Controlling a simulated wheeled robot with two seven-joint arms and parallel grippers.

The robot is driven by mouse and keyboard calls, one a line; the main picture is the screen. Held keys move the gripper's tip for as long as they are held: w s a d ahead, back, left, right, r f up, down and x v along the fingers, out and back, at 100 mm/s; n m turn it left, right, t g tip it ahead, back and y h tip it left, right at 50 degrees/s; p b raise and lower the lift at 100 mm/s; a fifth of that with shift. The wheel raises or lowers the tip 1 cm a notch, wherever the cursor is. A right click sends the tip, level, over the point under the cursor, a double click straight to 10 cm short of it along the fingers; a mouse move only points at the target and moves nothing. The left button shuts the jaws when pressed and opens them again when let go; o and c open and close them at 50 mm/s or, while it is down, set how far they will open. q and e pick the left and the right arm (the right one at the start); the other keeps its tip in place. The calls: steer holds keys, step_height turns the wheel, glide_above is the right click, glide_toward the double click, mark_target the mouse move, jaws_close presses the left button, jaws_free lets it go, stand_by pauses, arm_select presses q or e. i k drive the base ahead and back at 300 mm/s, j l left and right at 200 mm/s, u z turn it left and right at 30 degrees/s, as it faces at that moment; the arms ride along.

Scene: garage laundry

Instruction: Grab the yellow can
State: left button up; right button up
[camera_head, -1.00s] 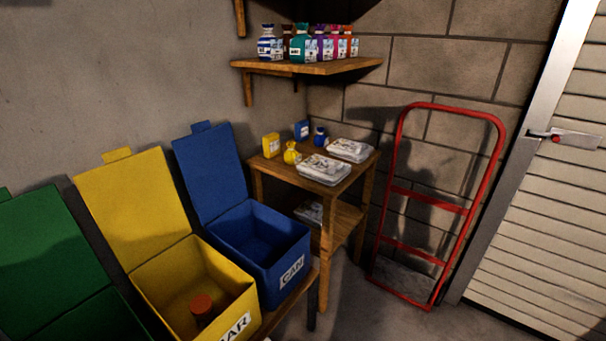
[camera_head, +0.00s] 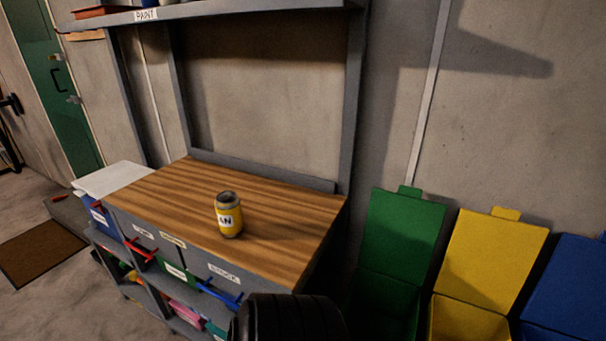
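The yellow can (camera_head: 229,216) stands upright on the wooden top of a workbench (camera_head: 285,229), near its front edge. It has a grey top and a white label with dark letters, partly readable as "AN". Nothing touches it. Neither of my grippers shows in the head view.
A black ribbed round object (camera_head: 288,318) stands at the bottom centre, in front of the bench. Open green (camera_head: 402,228), yellow (camera_head: 492,262) and blue (camera_head: 572,290) bins line the wall at right. A shelf (camera_head: 215,10) spans above the bench.

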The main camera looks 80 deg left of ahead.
mark_target(227, 203)
steer(key=u, duration=3.15)
